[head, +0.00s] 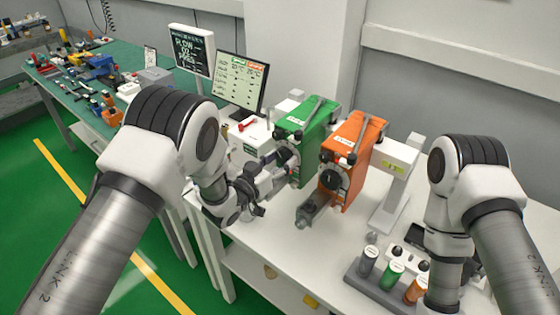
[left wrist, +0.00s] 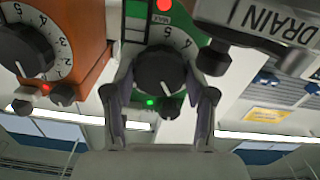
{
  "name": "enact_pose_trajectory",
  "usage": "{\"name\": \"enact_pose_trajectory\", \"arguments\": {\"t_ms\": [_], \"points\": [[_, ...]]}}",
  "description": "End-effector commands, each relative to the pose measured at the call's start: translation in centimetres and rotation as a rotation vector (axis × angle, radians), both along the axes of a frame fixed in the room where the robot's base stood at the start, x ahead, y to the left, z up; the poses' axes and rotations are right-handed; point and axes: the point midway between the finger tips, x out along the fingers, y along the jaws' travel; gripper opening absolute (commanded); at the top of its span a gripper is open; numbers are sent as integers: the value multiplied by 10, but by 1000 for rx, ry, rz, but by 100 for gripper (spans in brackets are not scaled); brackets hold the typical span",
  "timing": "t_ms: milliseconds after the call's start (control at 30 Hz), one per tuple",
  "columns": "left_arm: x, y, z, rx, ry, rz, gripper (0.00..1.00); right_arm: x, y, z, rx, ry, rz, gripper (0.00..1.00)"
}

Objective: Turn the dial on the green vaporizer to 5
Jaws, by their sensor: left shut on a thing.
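The green vaporizer (head: 307,125) stands on the white table, left of the orange vaporizer (head: 352,150). My left gripper (head: 278,172) is at its front. In the left wrist view the black dial (left wrist: 160,70) sits between the two fingers of my left gripper (left wrist: 160,100), which is shut on it. Numbers including 4 and 5 show on the white scale above the dial. A small light mark shows on the knob's lower part; I cannot tell which number it reads. A green light glows beneath the dial. My right gripper is out of view.
In the left wrist view the orange vaporizer's dial (left wrist: 25,50) is close on the left, and a grey DRAIN part (left wrist: 265,30) is close on the right. A rack of small bottles (head: 385,285) stands at the table's front right. A monitor (head: 241,82) stands behind.

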Motion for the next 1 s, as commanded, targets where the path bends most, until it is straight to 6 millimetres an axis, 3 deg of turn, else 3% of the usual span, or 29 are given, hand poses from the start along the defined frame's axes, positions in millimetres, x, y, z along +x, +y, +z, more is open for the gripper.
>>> {"name": "enact_pose_trajectory", "arguments": {"t_ms": [333, 367, 400, 767, 1000], "points": [[1, 0, 3, -4, -5, 1, 20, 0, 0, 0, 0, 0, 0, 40], [1, 0, 3, -4, -5, 1, 66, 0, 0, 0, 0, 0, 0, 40], [1, 0, 3, -4, -5, 1, 80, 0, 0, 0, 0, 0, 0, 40], [-1, 1, 1, -2, -1, 0, 81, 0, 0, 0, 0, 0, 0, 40], [-35, 28, 0, -2, 3, 3, 81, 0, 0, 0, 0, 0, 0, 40]]}}
